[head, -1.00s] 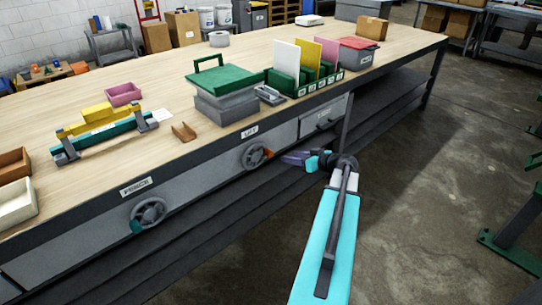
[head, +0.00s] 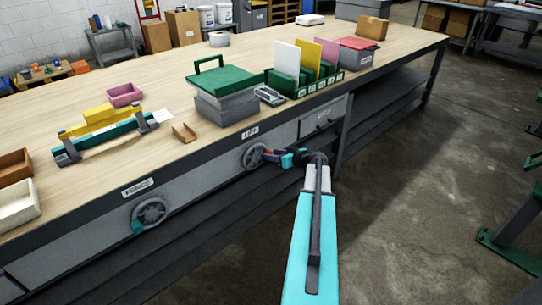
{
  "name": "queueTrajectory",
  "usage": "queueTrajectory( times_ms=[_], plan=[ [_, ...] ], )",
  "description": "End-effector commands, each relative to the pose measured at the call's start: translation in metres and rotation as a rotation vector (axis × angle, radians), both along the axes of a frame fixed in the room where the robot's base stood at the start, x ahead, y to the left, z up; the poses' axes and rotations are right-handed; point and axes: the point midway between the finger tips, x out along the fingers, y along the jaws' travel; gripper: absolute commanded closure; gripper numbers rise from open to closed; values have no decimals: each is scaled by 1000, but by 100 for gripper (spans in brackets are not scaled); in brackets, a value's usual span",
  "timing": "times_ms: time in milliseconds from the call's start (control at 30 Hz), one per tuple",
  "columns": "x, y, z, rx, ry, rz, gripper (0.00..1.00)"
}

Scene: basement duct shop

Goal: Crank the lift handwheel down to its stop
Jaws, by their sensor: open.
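The lift handwheel (head: 252,157) is a grey spoked wheel on the bench front, under a label reading LIFT. Its orange crank handle sits at the wheel's right side and is mostly hidden by my gripper. My gripper (head: 270,155) has purplish fingers and reaches in from the right, with its tips at the handle. It is open; whether the fingers straddle or touch the handle is too small to tell. A grey platform with a green handled top (head: 223,79) stands on the bench above the wheel.
A second handwheel (head: 149,213) with a teal handle, labelled FENCE, is left along the bench front. A drawer (head: 322,119) is to the right. A green rack (head: 304,83) with coloured panels stands on the bench.

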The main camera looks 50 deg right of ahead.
Motion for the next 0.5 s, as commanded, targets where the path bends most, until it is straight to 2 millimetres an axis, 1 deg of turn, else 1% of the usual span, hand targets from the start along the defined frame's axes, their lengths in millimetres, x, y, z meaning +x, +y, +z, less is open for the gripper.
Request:
queueTrajectory(
  times_ms=[100,400,467,500],
  plan=[
    [4,0,-2,0,0,-1,55],
    [5,0,-3,0,0,-1,55],
    [5,0,-2,0,0,-1,64],
    [5,0,-3,0,0,-1,70]
  ],
)
